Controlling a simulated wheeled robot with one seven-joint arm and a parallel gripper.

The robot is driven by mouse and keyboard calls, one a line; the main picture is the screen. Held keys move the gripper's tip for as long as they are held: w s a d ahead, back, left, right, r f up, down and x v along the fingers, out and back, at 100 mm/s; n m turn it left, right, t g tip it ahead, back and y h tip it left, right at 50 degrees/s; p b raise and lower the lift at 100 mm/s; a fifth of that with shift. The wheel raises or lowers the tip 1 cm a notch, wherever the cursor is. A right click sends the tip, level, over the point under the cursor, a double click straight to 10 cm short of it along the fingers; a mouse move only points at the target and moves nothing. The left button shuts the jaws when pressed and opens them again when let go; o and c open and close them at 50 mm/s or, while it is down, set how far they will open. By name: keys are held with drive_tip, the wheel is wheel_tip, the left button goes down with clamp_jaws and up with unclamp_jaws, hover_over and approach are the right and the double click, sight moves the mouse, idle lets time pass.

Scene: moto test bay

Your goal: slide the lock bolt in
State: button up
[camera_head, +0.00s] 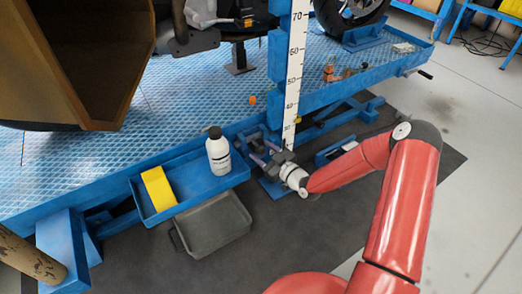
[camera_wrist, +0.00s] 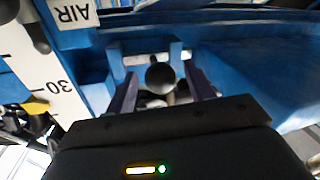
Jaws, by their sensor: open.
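The round dark end of what looks like the lock bolt (camera_wrist: 160,77) shows in the wrist view, in front of a blue bracket (camera_wrist: 178,50) on the lift frame. My gripper (camera_wrist: 163,88) is open, with one purple-grey finger on each side of the knob. I cannot tell whether either finger touches it. In the head view my gripper (camera_head: 265,153) is at the lift's near side, by the foot of the white height scale (camera_head: 295,60). The bolt is hidden there by the gripper, and how far in it sits cannot be told.
A blue side tray (camera_head: 195,204) holds a white bottle (camera_head: 218,152) and a yellow block (camera_head: 159,188). A grey pan (camera_head: 214,226) lies below it on the dark mat. The blue platform (camera_head: 190,90) rises behind my gripper. Open floor (camera_head: 465,105) lies to the right.

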sight(264, 136)
drive_tip(key=shift+w+a, duration=0.45)
clamp_jaws()
drive_tip(key=shift+w+d+f+b, duration=0.1)
drive_tip(key=shift+w+d+b, duration=0.05)
drive_tip(key=shift+d+b, duration=0.15)
drive_tip(key=w+d+b, duration=0.1)
drive_tip(key=d, duration=0.1)
drive_tip(key=w+d+b, duration=0.1)
drive_tip(key=d, duration=0.1)
drive_tip(key=shift+w, duration=0.4)
unclamp_jaws()
